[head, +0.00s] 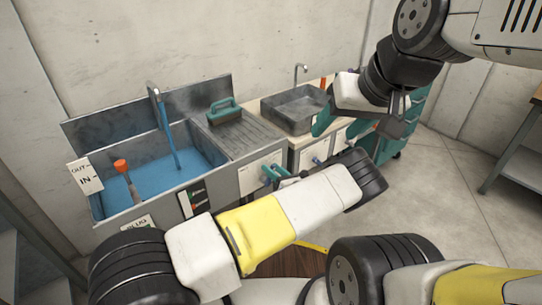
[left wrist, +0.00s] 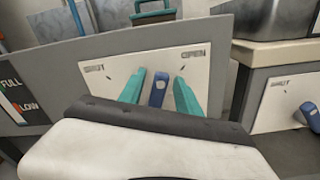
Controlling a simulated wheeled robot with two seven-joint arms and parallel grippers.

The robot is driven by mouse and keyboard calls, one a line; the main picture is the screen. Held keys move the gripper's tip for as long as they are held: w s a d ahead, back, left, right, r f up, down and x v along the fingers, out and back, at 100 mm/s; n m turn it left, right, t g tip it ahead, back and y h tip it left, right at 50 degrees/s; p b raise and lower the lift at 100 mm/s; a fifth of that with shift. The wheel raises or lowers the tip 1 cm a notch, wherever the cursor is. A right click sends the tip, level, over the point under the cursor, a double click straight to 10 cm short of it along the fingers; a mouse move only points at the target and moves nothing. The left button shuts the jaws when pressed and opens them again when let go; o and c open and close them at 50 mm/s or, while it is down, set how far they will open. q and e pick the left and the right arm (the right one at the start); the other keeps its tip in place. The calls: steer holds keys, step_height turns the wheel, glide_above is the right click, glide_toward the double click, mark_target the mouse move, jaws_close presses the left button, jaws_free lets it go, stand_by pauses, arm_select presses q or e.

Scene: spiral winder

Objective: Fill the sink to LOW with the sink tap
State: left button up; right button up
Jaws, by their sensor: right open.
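The grey sink (head: 105,212) holds blue water (head: 195,163). The sink tap (head: 153,90) pours a blue stream into it. In the left wrist view, the blue tap lever (left wrist: 157,90) stands nearly upright on a white plate, between SHUT at left and OPEN at right. My left gripper (left wrist: 159,92) is open, one teal finger on each side of the lever with visible gaps. In the head view it is at the sink's front (head: 275,173). A level gauge (head: 192,199) is on the sink front; its exact reading is unclear. My right gripper (head: 341,126) is open and empty.
An orange-topped plug handle (head: 121,166) stands in the sink beside an OUT/IN sign (head: 85,176). A green-handled object (head: 224,111) sits on the drainboard. A second basin (head: 293,108) with its own tap stands to the right. Floor at right is clear.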

arm_select(q)
steer(key=v, duration=0.8)
steer(key=shift+w, duration=0.1)
stand_by(5.6)
